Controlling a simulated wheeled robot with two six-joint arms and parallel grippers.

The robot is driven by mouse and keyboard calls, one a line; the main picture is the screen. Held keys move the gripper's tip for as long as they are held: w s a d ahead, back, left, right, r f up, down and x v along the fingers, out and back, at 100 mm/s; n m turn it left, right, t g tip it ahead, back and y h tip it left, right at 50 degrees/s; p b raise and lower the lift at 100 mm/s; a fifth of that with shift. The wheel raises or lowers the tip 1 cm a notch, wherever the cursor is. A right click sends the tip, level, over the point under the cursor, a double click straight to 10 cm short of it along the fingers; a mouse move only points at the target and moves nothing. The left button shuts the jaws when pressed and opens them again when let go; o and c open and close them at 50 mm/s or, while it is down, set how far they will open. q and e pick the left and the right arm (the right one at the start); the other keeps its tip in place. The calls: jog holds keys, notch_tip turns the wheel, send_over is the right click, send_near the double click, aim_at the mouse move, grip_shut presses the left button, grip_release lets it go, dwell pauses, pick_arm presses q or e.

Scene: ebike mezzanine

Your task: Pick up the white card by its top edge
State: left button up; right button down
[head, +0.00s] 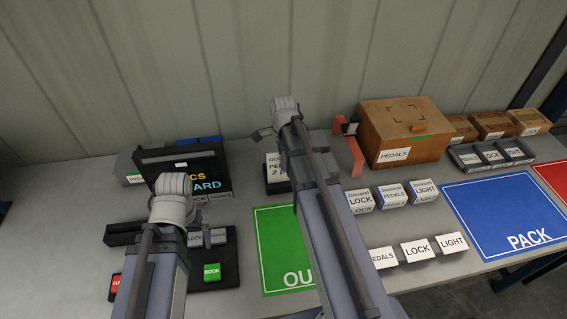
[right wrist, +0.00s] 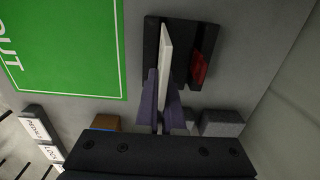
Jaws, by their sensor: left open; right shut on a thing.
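The white card (head: 277,172) stands upright in a black stand (head: 276,187) at the middle of the table. Its printed text is partly covered by my right arm. In the right wrist view the card shows edge-on as a thin white strip (right wrist: 166,50), rising from the stand (right wrist: 208,33). My right gripper (right wrist: 161,80) is shut on the card, one finger on each side. The card's foot still appears to be in the stand. My left gripper (head: 200,237) is open over the black tray at the left, its fingers mostly hidden by my arm.
A green mat (head: 272,240) lies in front of the stand. A brown PEDALS box (head: 405,135) and a red bracket (head: 351,155) stand to the right, with small labelled boxes (head: 393,195) before them. A black board (head: 180,165) stands at the left, behind the black tray (head: 222,270).

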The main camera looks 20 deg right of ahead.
notch_tip(320, 180, up, 9)
jog(key=p, duration=0.8)
jog(key=shift+f, duration=0.1)
